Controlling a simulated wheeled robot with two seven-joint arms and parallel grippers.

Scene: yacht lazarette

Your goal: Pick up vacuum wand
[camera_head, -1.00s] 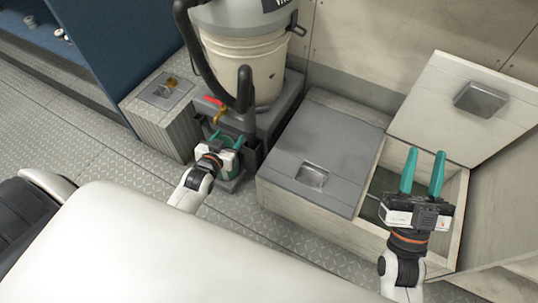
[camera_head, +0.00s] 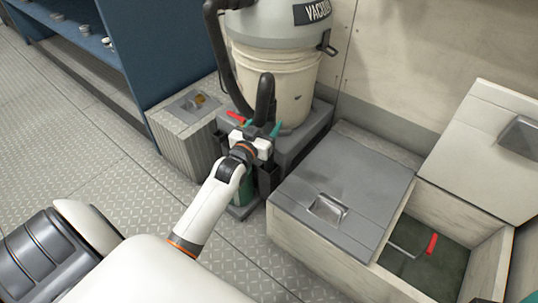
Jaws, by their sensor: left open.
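The black vacuum wand (camera_head: 265,97) stands upright at the front of the vacuum's grey base, with its curved top showing. The black hose (camera_head: 218,50) hangs to its left. My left gripper (camera_head: 262,127) is open, with its teal fingers at the wand, one on each side of it as far as I can see. Whether they touch it I cannot tell. My gripper and arm hide part of the wand's lower length. Only a sliver of teal at the bottom right corner, probably my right gripper (camera_head: 530,297), shows.
The vacuum drum (camera_head: 275,75) stands behind the wand on a grey base (camera_head: 312,128). A grey ribbed box (camera_head: 183,140) is to the left. A closed grey locker lid (camera_head: 345,195) lies right, beside an open compartment holding a red-handled tool (camera_head: 432,244). Floor at left is clear.

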